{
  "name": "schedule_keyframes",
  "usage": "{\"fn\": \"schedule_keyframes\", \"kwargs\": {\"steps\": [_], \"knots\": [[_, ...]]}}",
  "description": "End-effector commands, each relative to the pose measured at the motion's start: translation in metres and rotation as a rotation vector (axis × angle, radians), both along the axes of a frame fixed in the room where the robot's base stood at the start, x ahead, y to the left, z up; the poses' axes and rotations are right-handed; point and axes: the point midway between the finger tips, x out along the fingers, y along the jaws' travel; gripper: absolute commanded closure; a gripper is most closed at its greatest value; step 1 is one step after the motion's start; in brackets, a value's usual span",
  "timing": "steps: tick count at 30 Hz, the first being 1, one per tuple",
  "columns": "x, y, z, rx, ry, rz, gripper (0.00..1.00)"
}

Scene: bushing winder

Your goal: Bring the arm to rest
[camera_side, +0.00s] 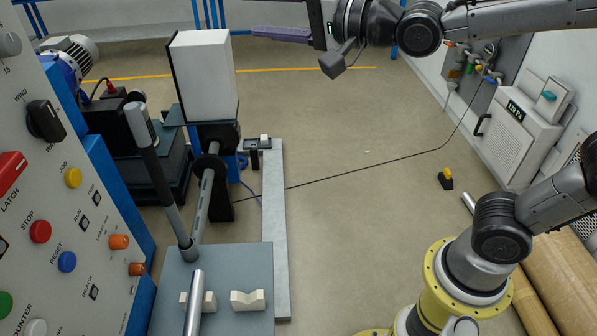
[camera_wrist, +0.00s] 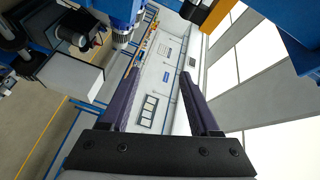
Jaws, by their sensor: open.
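My gripper (camera_side: 258,32) is at the top of the side view, raised clear of the floor and bench. Its purple fingers point left, level, above and to the right of the white block (camera_side: 206,75) on the winder. In the wrist view my gripper (camera_wrist: 158,80) shows two purple fingers spread apart. Only the far wall and windows show between them, so it is open and empty. The upper part of my wrist is cut off by the side view's top edge.
A control panel (camera_side: 60,215) with buttons and a dark lever (camera_side: 158,170) stand at the left. A grey bench plate (camera_side: 235,265) carries white V-blocks (camera_side: 248,300). A white cabinet (camera_side: 515,135) stands at the right. The middle floor is mostly open, with a cable across it.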

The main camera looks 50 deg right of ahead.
Motion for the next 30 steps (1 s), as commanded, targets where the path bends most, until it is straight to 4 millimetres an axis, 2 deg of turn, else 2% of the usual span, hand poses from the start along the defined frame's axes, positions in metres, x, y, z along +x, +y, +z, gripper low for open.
{"fn": "schedule_keyframes", "kwargs": {"steps": [1,3,6,8,12,15,18,22,30], "knots": [[-0.019,-0.028,-0.004,-0.094,0.032,-0.055,0.38],[-0.044,-0.055,-0.020,-0.236,0.103,-0.100,0.38],[-0.083,-0.084,-0.049,-0.437,0.222,-0.121,0.38],[-0.108,-0.096,-0.070,-0.554,0.303,-0.106,0.38],[-0.168,-0.110,-0.123,-0.818,0.496,0.023,0.38],[-0.204,-0.109,-0.158,-0.975,0.616,0.186,0.38],[-0.230,-0.108,-0.182,-1.085,0.699,0.342,0.38],[-0.244,-0.107,-0.191,-1.167,0.726,0.452,0.38],[-0.245,-0.107,-0.191,-1.188,0.721,0.472,0.38]]}}
